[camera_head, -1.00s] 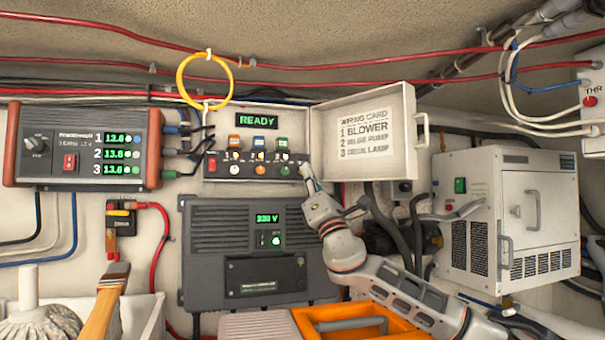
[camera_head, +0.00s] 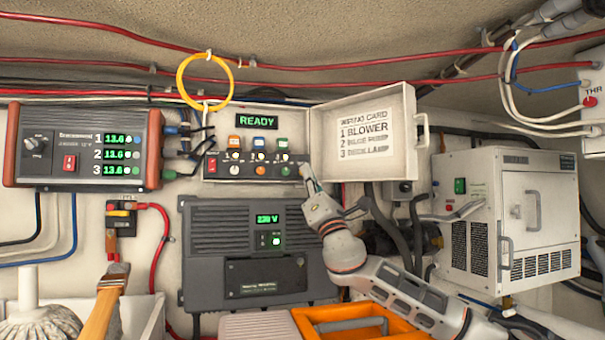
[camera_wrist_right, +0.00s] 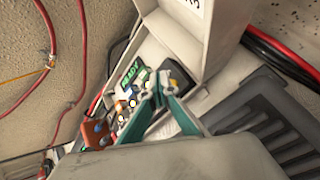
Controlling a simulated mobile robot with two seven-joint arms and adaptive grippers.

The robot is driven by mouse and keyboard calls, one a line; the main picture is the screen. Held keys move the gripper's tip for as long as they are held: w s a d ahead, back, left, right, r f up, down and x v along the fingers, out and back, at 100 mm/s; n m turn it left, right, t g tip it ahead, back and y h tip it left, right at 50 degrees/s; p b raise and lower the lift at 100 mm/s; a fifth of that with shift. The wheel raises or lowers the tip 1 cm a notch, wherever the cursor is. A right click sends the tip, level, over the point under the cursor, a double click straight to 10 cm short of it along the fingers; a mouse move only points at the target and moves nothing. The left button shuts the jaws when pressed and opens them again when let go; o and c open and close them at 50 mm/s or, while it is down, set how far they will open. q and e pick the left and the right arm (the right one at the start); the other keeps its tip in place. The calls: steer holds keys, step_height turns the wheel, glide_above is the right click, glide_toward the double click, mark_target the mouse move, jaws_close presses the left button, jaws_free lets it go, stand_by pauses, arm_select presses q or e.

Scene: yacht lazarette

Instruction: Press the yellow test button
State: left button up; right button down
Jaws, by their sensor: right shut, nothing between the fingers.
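The control panel (camera_head: 222,176) is an open box on the wall with a green READY display (camera_head: 258,122). Below the display are orange, blue and green modules and a row of small round controls. One amber control (camera_head: 260,171) sits mid-row; I cannot tell for sure which control is the yellow test button. My right gripper (camera_head: 305,170) is shut and empty, its tip at the panel's right end, covering that corner. My left gripper is not in view.
A grey inverter (camera_head: 215,240) is below, a red-ended charger (camera_head: 82,147) left. A white cabinet (camera_head: 508,215) is on the right. A yellow ring (camera_head: 180,75) hangs above.

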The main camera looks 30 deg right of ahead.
steer(key=shift+w, duration=0.15)
steer(key=shift+w, duration=0.3)
steer(key=shift+w+d+b, duration=0.15)
steer(key=shift+w+b, duration=0.2)
stand_by(0.9)
steer(key=shift+s, duration=0.15)
steer(key=shift+s+a, duration=0.2)
steer(key=shift+s, duration=0.4)
steer(key=s, duration=0.2)
steer(key=s+a, duration=0.1)
steer(key=s, duration=0.2)
stand_by(0.5)
steer(key=shift+f, duration=0.1)
stand_by(0.7)
